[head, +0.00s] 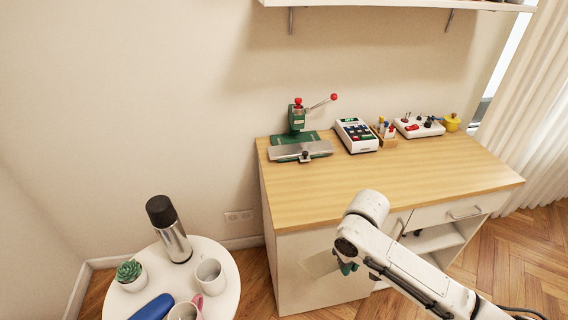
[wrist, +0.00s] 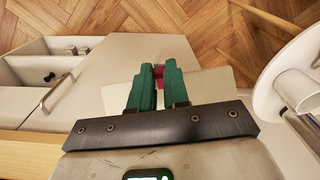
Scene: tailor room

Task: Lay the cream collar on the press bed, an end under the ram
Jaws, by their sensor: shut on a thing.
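The cream collar (wrist: 212,84) is a flat pale strip crossing between the green fingers of my gripper (wrist: 158,76) in the wrist view. My gripper is shut on it, and it sticks out to both sides. A small red patch shows between the fingertips. In the head view my gripper (head: 347,268) is low in front of the cabinet, with the collar (head: 318,263) hard to tell from the pale cabinet side. The green press (head: 297,118) stands at the back left of the worktop, well away from my gripper. Its bed (head: 300,150) is a grey metal plate in front.
The wooden worktop (head: 380,180) is clear in front. A keypad device (head: 356,135), a small wooden holder (head: 385,133), a white control box (head: 418,127) and a yellow pot (head: 452,123) stand right of the press. A round white table (head: 222,262) with flask and mugs is at left.

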